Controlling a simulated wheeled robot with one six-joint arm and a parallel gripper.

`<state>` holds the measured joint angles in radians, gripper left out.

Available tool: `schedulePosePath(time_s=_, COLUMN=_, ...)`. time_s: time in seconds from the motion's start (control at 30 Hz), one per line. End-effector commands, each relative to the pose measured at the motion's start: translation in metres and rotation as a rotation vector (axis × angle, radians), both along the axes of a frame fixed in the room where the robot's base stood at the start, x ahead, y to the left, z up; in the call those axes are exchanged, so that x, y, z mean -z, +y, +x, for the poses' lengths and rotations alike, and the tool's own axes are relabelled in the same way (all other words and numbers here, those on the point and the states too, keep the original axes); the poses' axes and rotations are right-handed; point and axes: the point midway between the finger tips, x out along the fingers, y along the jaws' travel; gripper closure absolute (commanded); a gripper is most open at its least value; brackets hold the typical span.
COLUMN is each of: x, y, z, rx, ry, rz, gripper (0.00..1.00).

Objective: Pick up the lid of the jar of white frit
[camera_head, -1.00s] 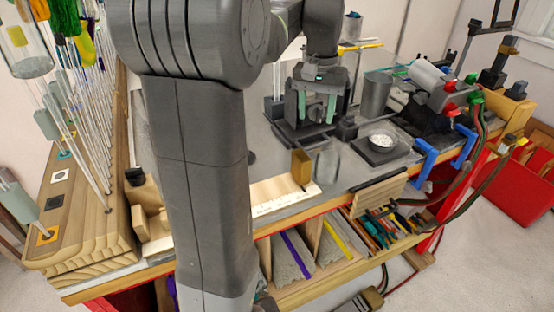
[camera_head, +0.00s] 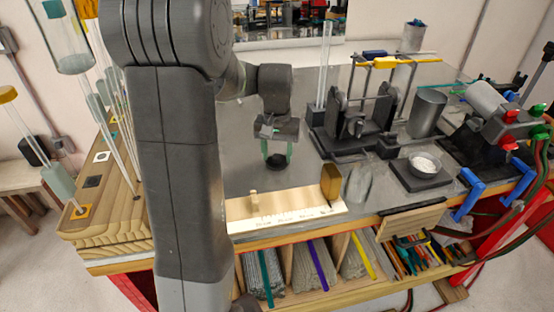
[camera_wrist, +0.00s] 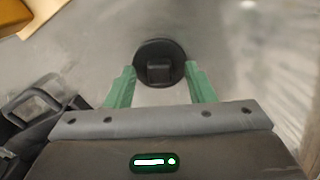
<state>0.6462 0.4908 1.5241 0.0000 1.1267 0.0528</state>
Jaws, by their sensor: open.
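A round black lid (camera_wrist: 160,49) with a square black knob (camera_wrist: 158,73) lies below my gripper (camera_wrist: 160,68) in the wrist view. My two green fingers are open, one on each side of the knob, with gaps beside it. In the head view my gripper (camera_head: 277,153) points down over the worktop, and the black lid (camera_head: 276,164) shows at its fingertips. Whether a jar stands under the lid, and whether it holds white frit, I cannot tell. A white dish of white grains (camera_head: 424,163) sits apart, to the right.
The dish stands on a black scale (camera_head: 415,181). A black stand (camera_head: 352,130) and a metal cup (camera_head: 428,113) are right of my gripper. A wooden ruler board (camera_head: 285,213) and a clear glass vessel (camera_head: 358,186) are nearer the front edge. Grey worktop around the lid is bare.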

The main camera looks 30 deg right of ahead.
Motion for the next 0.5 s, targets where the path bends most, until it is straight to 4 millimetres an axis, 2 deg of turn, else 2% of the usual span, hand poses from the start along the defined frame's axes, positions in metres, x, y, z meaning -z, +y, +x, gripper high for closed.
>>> schedulePosePath(time_s=0.23, x=0.0021, y=0.0, z=0.0, rx=0.0, ry=0.0, rz=0.0, gripper=0.53)
schedulePosePath(time_s=0.47, x=0.0019, y=0.0, z=0.0, rx=0.0, ry=0.0, rz=0.0, gripper=0.98)
schedulePosePath(time_s=0.5, x=0.0018, y=0.0, z=0.0, rx=0.0, ry=0.0, rz=0.0, gripper=0.99)
